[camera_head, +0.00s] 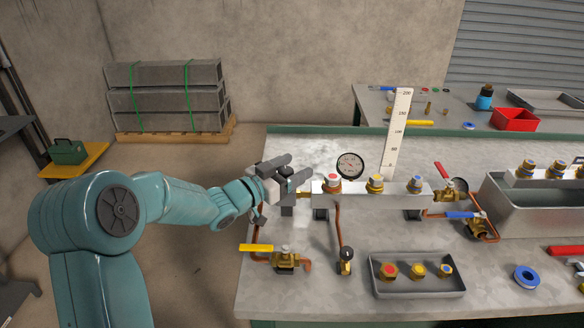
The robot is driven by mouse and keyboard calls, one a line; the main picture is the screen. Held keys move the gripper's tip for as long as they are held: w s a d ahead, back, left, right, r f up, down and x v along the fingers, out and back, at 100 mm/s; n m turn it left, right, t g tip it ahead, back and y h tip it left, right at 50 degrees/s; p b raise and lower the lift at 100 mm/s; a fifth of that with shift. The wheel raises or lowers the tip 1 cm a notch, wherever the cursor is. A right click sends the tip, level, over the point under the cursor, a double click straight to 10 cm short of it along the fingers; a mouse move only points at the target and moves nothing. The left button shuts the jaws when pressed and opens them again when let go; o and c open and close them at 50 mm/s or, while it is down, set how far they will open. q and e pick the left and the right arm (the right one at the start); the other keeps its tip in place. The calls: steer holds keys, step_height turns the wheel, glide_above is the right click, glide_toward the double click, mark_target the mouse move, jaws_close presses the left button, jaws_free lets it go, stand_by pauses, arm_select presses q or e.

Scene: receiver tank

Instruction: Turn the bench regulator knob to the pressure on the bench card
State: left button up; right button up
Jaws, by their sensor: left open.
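My left gripper (297,168) is open, its two grey fingers pointing right, over the left end of the metal manifold (354,187). A dark fitting (287,204) shows just below it; it may be the regulator, with its knob partly hidden by the gripper. I cannot tell whether the fingers touch it. A round dial gauge (350,164) stands behind the manifold; its needle is too small to read. A tall white scale card (397,134) marked up to 200 stands behind it; I cannot tell whether it is the bench card. My right gripper is not in view.
A yellow-handled valve (286,258) and a small brass gauge fitting (346,258) stand in front. A grey tray (416,287) holds brass fittings. Red and blue valves (475,222) and a metal tank (535,212) are at right. The bench's back left is clear.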

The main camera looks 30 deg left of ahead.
arm_select(q)
steer(key=c, duration=1)
steer(key=shift+o, duration=0.2)
steer(key=shift+r+h+p, duration=0.2)
steer(key=shift+h+p, duration=0.1)
steer(key=shift+p, duration=0.1)
steer(key=m+h+p, duration=0.1)
steer(key=m+g+h+p, duration=0.1)
steer(key=h, duration=0.1)
steer(key=shift+d+r+m+g+p, duration=0.1)
steer(key=shift+d+m+g+p, duration=0.05)
steer(key=shift+m+g+p, duration=0.2)
steer(key=shift+s+d+f+m+g+h+p, duration=0.1)
steer(key=shift+f+m+g+h+p, duration=0.15)
steer(key=shift+m+g+h+p, duration=0.45)
steer(key=shift+t+b, duration=0.35)
steer(key=o, duration=1)
steer(key=shift+c, duration=0.2)
